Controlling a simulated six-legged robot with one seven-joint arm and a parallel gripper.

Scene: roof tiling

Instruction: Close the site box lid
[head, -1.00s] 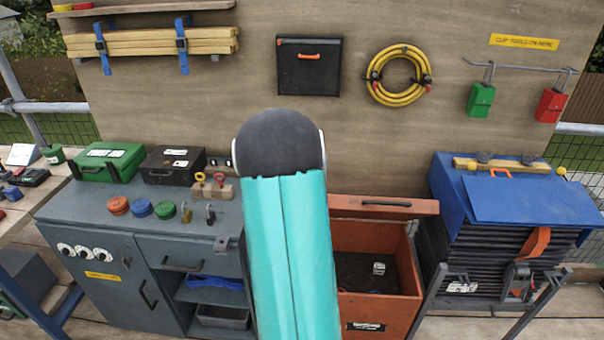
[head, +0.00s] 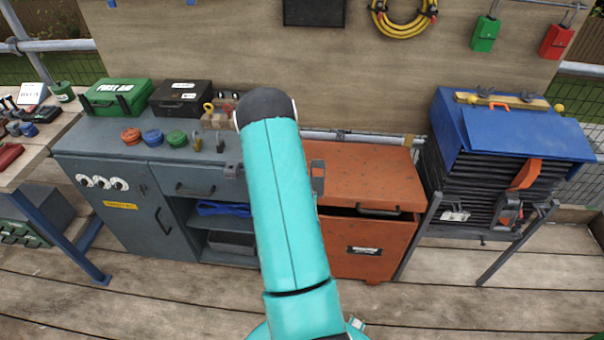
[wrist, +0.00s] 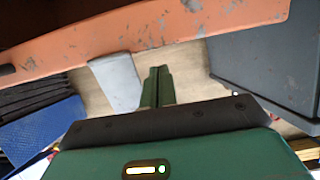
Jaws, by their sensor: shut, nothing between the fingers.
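The site box (head: 365,250) is the rust-orange box in the middle of the head view. Its lid (head: 365,172) lies down over the top, with a dark handle at the front edge. A thin dark gap shows under the lid's front edge, so it looks nearly or just closed. In the wrist view, a scuffed orange panel (wrist: 150,35), likely the lid, crosses the top. My gripper (wrist: 160,72) has its green fingers together and empty, near that panel's edge; I cannot tell whether they touch. In the head view my teal arm hides the gripper and the box's left side.
A grey cabinet (head: 125,215) stands left of the box, with cases and coloured discs on top. A stack under a blue cover (head: 475,135) stands right of the box, with slanted legs (head: 505,250) close by. The plank floor (head: 470,300) in front is clear.

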